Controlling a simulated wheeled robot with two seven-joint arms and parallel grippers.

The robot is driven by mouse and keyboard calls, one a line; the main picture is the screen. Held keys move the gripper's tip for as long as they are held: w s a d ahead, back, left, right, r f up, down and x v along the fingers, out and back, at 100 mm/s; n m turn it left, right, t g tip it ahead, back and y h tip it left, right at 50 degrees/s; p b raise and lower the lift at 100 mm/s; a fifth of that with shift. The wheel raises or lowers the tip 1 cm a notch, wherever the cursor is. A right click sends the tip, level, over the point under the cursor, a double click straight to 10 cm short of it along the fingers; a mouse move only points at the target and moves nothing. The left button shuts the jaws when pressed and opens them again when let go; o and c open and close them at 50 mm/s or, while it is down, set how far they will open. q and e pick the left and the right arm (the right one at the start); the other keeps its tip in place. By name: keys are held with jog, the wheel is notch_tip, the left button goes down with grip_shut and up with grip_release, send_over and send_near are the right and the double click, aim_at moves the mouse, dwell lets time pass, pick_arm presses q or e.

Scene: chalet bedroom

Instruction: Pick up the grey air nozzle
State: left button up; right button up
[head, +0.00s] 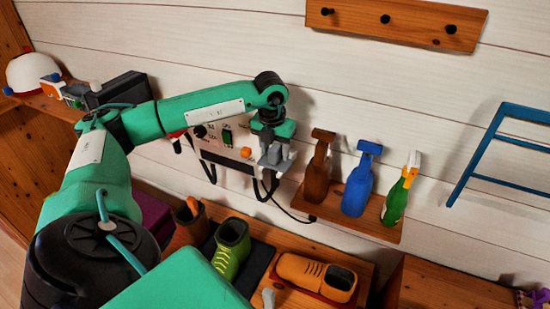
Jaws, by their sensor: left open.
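My left arm reaches in from the left, and my left gripper (273,168) points down in front of the wall, just left of the small bottle shelf. It is open, and I see nothing held in it; its fingertips are small and hard to make out. A small light grey piece (268,298) stands at the bottom edge, left of the orange shoe. It may be the grey air nozzle, but it is partly cut off and I cannot be sure. The gripper is well above it. My right gripper is not in view.
A control box (225,145) with dangling black cords hangs behind my gripper. A wooden shelf (345,226) holds a brown bottle (317,172), a blue bottle (357,187) and a green bottle (396,200). Below are a green boot (231,250) and an orange shoe (316,276). A blue rack (480,150) is at right.

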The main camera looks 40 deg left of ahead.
pick_arm(q)
jog(key=shift+w+f, duration=0.1)
jog(key=shift+f, duration=0.6)
grip_shut()
jog(key=shift+r, duration=0.1)
